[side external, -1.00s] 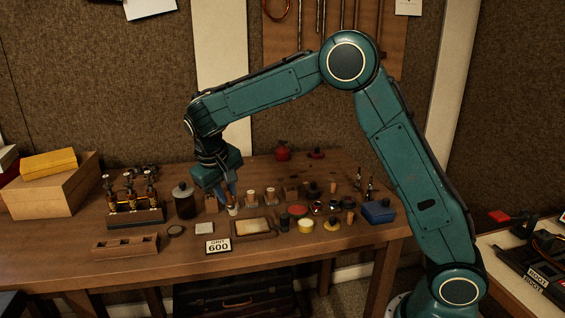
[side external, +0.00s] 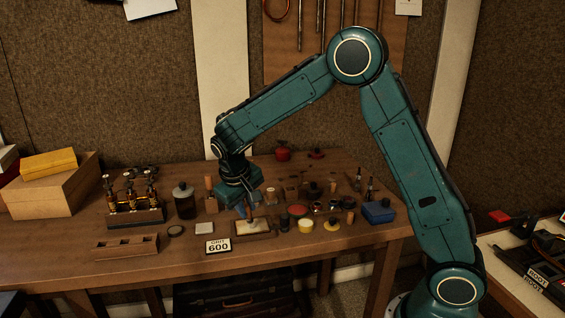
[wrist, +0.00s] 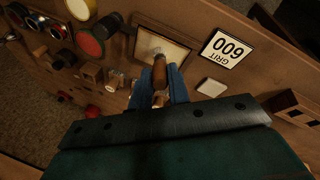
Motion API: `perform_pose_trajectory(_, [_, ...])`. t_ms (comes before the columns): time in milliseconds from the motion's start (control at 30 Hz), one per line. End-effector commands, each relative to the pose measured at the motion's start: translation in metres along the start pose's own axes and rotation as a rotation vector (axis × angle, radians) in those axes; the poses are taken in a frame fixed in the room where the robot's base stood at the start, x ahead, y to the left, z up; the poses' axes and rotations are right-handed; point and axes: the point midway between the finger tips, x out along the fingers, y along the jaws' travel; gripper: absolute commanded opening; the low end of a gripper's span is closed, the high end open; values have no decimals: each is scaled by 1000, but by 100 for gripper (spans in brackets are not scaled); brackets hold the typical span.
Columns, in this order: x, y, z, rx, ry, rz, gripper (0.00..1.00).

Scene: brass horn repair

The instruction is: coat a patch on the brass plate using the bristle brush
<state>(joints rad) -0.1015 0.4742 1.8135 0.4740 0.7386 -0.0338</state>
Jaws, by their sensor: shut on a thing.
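The brush (wrist: 159,72) has a wooden handle and is held in my gripper (wrist: 160,96), whose blue fingers are shut on it. In the side view, my gripper (side external: 246,210) points down over the brass plate (side external: 244,229), a pale tan rectangle in a low wooden-rimmed tray. In the wrist view, the plate (wrist: 174,52) lies just beyond the brush, with a pale smudge near the brush's end. The bristles are mostly hidden, and I cannot tell whether they touch the plate.
A "GRIT 600" card (side external: 218,246) lies left of the tray, near a small pale square (side external: 204,228). A yellow-topped tin (side external: 305,225) and a red-topped tin (side external: 298,211) stand close on the right. A dark jar (side external: 184,201) stands to the left.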

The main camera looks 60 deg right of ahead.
Motion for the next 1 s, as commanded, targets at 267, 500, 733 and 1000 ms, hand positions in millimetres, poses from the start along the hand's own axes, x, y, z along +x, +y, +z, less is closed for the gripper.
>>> perform_pose_trajectory(267, [5, 22, 15, 2, -4, 1, 0])
perform_pose_trajectory(500, [8, 39, 28, 2, -4, 1, 0])
perform_pose_trajectory(733, [10, 37, 16, -3, -2, 0, 0])
perform_pose_trajectory(1000, [6, 17, 2, -1, -1, 1, 0])
